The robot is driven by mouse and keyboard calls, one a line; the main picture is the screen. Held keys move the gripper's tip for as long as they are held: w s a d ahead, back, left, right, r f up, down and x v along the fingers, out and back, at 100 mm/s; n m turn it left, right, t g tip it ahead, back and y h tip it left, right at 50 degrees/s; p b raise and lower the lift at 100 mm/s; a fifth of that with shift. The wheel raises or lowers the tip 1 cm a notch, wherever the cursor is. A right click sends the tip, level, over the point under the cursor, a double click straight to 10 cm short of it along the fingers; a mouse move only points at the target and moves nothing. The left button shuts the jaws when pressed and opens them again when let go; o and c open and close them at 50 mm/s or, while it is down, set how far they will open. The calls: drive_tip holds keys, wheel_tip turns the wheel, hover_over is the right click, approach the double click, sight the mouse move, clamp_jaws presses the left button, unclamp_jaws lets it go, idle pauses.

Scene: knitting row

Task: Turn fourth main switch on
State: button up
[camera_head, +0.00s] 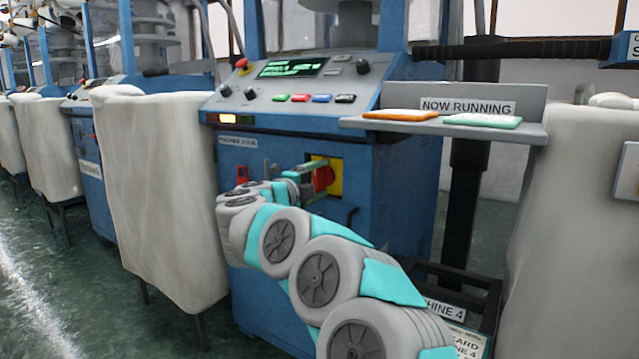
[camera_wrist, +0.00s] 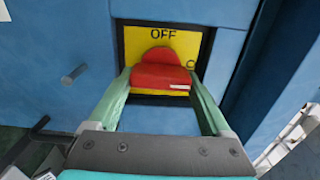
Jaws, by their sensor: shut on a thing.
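The main switch is a red rotary knob (camera_wrist: 158,75) on a yellow plate (camera_wrist: 183,42), on the blue front of the machine labelled MACHINE FOUR (camera_head: 238,142). OFF is printed at the plate's top; a partly hidden letter shows at its right. A short white mark on the knob lies toward its right side. My gripper (camera_wrist: 160,80) is shut on the knob, one green finger at each side. In the head view the knob (camera_head: 323,179) and the yellow plate (camera_head: 337,182) are partly hidden behind my gripper (camera_head: 316,171).
Above is a control panel with a lit display (camera_head: 292,67) and coloured buttons. A grey shelf (camera_head: 540,130) with a NOW RUNNING sign holds orange and green pieces. A covered bin (camera_head: 155,190) stands left of my arm. A small grey peg (camera_wrist: 74,74) sticks out left of the switch.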

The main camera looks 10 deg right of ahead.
idle(0.3)
drive_tip(key=o, duration=1.2)
drive_tip(key=shift+c, duration=0.2)
drive_tip(key=v, duration=0.7)
drive_tip(key=shift+s+a+p, duration=0.3)
drive_tip(key=shift+p, duration=0.1)
